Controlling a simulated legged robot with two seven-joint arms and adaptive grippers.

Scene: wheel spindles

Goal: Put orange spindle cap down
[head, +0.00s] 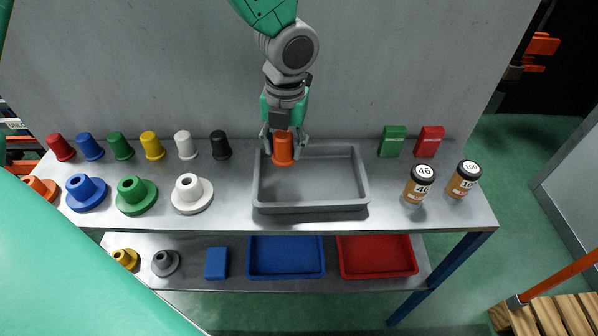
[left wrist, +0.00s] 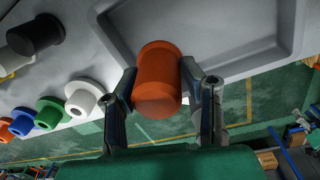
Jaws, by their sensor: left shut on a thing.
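The orange spindle cap (head: 283,149) is held between the fingers of my left gripper (head: 284,140) at the back left of the grey tray (head: 311,208). In the left wrist view the cap (left wrist: 158,80) sits between the two fingers of my left gripper (left wrist: 165,95), with the tray (left wrist: 215,68) behind it. I cannot tell whether the cap touches the tray floor. My right gripper is not in view.
A row of caps, from red (head: 61,147) to black (head: 221,145), stands left of the tray. Flanged spindles, including a white one (head: 192,194), stand in front of them. Green (head: 392,141) and red boxes (head: 429,141) and two orange jars (head: 419,184) stand right.

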